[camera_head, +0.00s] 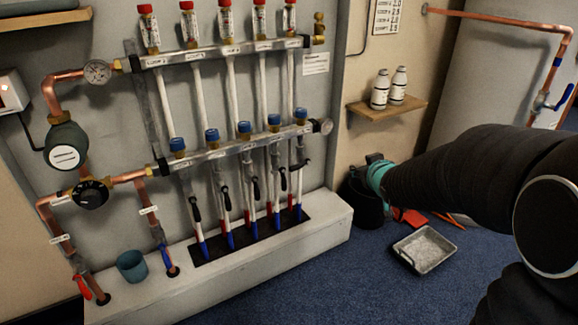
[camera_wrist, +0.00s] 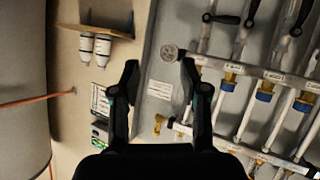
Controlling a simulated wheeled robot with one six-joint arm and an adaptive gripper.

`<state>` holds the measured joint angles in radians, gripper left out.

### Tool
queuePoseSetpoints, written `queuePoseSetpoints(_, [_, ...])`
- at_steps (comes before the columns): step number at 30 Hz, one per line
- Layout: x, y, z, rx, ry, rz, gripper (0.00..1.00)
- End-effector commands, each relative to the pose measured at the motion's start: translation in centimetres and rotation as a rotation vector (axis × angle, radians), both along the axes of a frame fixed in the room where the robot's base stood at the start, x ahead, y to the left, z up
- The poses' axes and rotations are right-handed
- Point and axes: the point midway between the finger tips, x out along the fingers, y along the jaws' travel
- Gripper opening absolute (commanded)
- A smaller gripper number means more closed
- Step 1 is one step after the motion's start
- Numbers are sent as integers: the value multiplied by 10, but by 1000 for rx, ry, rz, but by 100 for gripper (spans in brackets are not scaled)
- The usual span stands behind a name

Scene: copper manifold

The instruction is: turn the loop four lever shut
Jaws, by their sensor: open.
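The manifold's lower bar (camera_head: 232,147) feeds several pipes with small black levers. Counting from the left, the fourth lever (camera_head: 283,179) hangs roughly along its pipe; I take it as loop four, as the labels are too small to read. The rightmost lever (camera_head: 302,164) lies more across its pipe. In the wrist view, which is upside down, the likely loop four lever (camera_wrist: 251,12) is at the top edge, beside the crosswise one (camera_wrist: 222,18). My gripper (camera_wrist: 160,72) is open and empty, apart from the levers. In the head view my gripper (camera_head: 374,163) is right of the manifold.
A wall shelf (camera_head: 388,110) holds two white bottles (camera_head: 380,88). A black bucket (camera_head: 362,207) stands below my gripper, and a grey tray (camera_head: 424,249) lies on the blue carpet. A white ledge (camera_head: 275,262) runs under the pipes, with a teal cup (camera_head: 132,266) on it.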

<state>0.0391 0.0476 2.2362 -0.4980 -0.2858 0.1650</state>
Motion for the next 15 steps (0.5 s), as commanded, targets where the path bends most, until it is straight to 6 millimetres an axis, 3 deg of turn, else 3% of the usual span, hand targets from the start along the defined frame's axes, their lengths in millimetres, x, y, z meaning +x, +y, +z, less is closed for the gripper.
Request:
queuePoseSetpoints(1, [16, 7, -15, 9, -20, 41, 44])
queuePoseSetpoints(6, [56, 36, -51, 68, -112, 198, 44])
queuePoseSetpoints(11, [77, 67, -92, 160, -183, 354, 44])
queuePoseSetpoints(15, [80, 91, -126, 264, -231, 483, 44])
